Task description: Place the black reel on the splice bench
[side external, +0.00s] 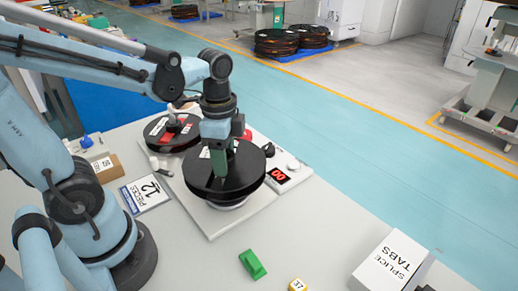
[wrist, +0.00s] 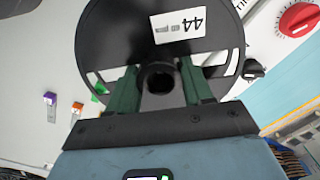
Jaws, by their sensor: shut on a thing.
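A black reel (side external: 245,172) is level above or on a round white base of the rewind station (side external: 222,226); I cannot tell whether it touches. My gripper (side external: 219,168) comes down from above with its green fingers at the reel's middle. In the wrist view, the fingers (wrist: 159,88) are shut on the dark hub of the black reel (wrist: 125,35), which bears a white label reading 44. I cannot tell which surface is the splice bench.
A "PIECES 12" card (side external: 145,194) is at left.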

